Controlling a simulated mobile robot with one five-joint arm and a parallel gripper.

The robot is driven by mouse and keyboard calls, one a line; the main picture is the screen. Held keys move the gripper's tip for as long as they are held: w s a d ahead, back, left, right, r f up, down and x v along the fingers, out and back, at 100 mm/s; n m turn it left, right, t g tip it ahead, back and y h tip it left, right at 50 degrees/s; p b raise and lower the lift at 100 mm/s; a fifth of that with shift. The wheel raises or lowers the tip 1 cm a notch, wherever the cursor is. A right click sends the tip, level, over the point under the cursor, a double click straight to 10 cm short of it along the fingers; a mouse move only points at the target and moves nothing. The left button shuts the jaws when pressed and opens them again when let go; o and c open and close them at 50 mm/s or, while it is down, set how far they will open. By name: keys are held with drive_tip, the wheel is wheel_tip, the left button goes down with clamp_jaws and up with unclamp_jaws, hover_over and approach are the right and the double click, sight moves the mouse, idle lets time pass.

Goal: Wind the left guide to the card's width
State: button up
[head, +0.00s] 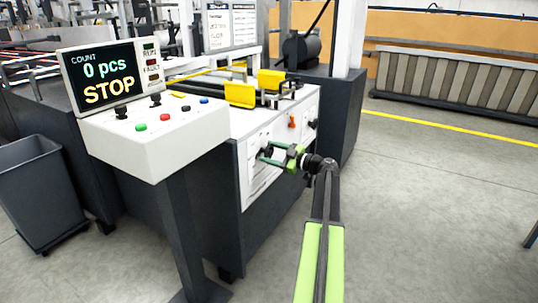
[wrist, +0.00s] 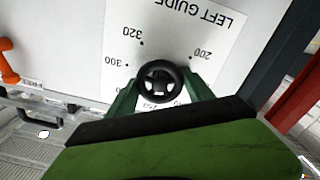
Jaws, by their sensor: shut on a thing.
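The left guide's black handwheel (wrist: 160,82) sits on a white dial plate (wrist: 185,40) marked LEFT GUIDE, which shows upside down in the wrist view. The figures 320, 300 and 200 are readable; lower ones are partly covered by the wheel and my gripper. My gripper (wrist: 160,92) is shut on the handwheel, one green finger on each side. In the head view my gripper (head: 272,154) reaches the machine's front panel from the right. Two yellow guide blocks (head: 240,94) (head: 270,79) stand on top of the machine. I cannot make out a pointer or the card's width.
An orange lever (head: 291,121) and another dark knob (head: 312,124) are on the panel right of the handwheel. A control console (head: 150,135) stands at left, its screen (head: 100,75) reading 0 pcs, STOP. A grey bin (head: 40,190) is far left. The floor at right is clear.

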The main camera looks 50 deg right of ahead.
drive_tip(key=shift+a+f+n, duration=0.1)
drive_tip(key=shift+a+n, duration=0.1)
drive_tip(key=shift+n, duration=2.1)
drive_tip(key=o, duration=1.4)
drive_tip(key=shift+c, duration=0.2)
drive_tip(key=shift+d, duration=0.1)
drive_tip(key=shift+s, duration=0.2)
drive_tip(key=v, duration=1.7)
